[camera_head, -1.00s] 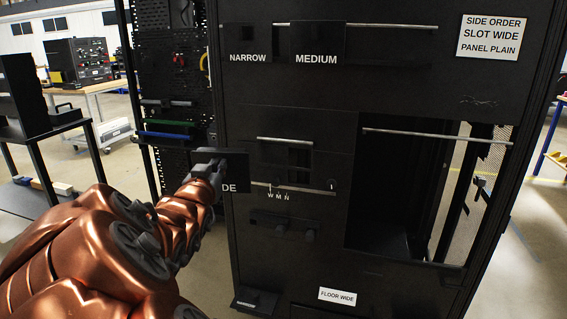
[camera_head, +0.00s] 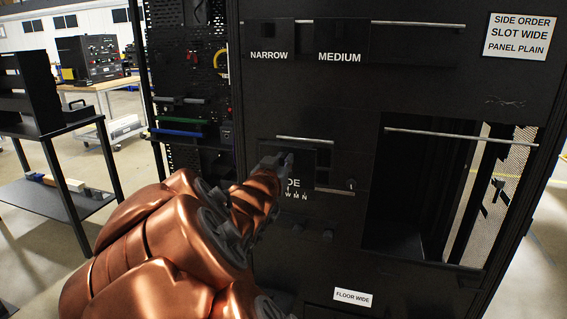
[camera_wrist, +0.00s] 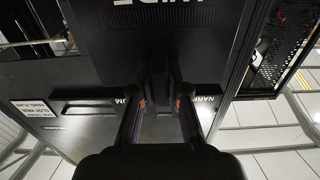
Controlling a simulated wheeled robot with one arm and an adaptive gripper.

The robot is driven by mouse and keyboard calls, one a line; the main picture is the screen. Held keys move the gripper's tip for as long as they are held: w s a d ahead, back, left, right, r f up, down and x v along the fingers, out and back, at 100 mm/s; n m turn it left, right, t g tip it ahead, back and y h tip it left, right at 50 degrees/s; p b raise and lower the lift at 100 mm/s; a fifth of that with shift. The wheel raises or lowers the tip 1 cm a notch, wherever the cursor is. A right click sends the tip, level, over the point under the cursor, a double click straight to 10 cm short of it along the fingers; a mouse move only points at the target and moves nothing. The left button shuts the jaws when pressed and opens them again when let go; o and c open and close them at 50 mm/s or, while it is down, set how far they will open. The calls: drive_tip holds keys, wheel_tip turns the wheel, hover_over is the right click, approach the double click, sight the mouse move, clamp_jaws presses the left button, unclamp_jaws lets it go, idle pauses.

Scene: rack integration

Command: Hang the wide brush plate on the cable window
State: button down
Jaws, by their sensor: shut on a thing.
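The wide brush plate (camera_head: 308,165) is a flat black panel with white lettering, of which "DE" shows in the head view. In the wrist view the plate (camera_wrist: 150,35) fills the top middle, its "WIDE" label upside down and cut off. My gripper (camera_head: 282,162) is shut on the plate, and the fingers (camera_wrist: 160,78) also show in the wrist view. I cannot tell whether the plate touches the rack or the rail.
NARROW (camera_head: 268,38) and MEDIUM (camera_head: 341,40) plates hang at the top rail. A large opening (camera_head: 410,195) with its own rail (camera_head: 460,136) is at the right. Below the plate are a W M N strip (camera_head: 325,191) and small knobs. A pegboard rack (camera_head: 188,60) stands left.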

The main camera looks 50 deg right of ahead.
approach(303, 139)
drive_tip(key=shift+r+p+x, duration=0.2)
drive_tip(key=shift+p+x, duration=0.25)
drive_tip(key=shift+x, duration=0.6)
drive_tip(key=shift+r+p+x, duration=0.25)
drive_tip(key=shift+p+x, duration=0.25)
drive_tip(key=shift+x, duration=0.5)
drive_tip(key=shift+r+p+x, duration=0.2)
drive_tip(key=shift+p+x, duration=0.25)
drive_tip(key=shift+x, duration=0.6)
drive_tip(key=shift+d+f, duration=0.1)
drive_tip(key=shift+f, duration=0.6)
drive_tip(key=shift+r, duration=0.2)
drive_tip(key=shift+r+p, duration=0.35)
drive_tip(key=shift+r, duration=0.1)
drive_tip(key=shift+f, duration=0.2)
drive_tip(key=shift+f, duration=0.75)
